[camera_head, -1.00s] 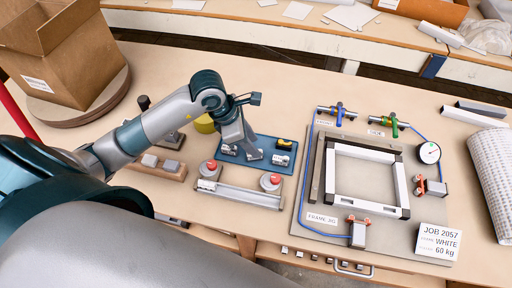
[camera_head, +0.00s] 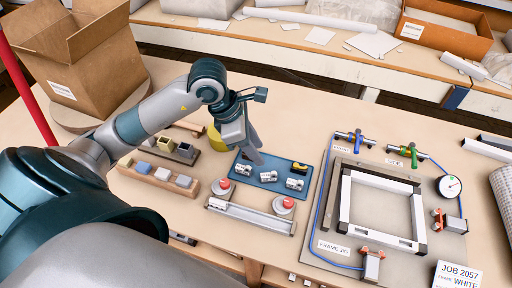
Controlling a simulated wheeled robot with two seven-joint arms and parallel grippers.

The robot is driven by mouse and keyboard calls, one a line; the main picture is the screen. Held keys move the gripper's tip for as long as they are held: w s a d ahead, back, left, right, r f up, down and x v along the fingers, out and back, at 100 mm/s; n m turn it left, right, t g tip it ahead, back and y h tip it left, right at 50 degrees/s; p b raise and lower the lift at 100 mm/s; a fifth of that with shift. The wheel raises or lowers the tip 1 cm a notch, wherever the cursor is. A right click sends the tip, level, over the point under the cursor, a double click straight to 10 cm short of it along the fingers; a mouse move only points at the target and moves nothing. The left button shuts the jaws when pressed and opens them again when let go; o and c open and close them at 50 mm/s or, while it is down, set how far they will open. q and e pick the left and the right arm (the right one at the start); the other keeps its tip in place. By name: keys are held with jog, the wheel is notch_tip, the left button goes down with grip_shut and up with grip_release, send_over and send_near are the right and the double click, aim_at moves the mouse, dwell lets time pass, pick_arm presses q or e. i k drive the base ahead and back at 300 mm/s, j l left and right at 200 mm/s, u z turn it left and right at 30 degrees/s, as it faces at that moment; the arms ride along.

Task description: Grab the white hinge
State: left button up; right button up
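A blue tray (camera_head: 263,186) lies on the table and holds three small whitish hinge-like pieces: a left one (camera_head: 243,169), a middle one (camera_head: 268,176) and a right one (camera_head: 294,184). They are too small to tell their colours apart. A black and yellow piece (camera_head: 299,168) lies at the tray's far right corner. My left gripper (camera_head: 257,158) points down over the tray's far left part, near the left and middle pieces. Its fingers overlap in this view, so their gap is hidden. No piece shows clearly between them. My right gripper is out of view.
A rail fixture (camera_head: 250,218) with red buttons stands in front of the tray. A white frame (camera_head: 346,205) sits in the jig on the right. Small blocks on a wooden strip (camera_head: 157,178) lie left, and a cardboard box (camera_head: 85,60) stands behind. A job card (camera_head: 457,276) stands front right.

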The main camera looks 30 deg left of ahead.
aim_at(216, 203)
jog(key=u, duration=1.45)
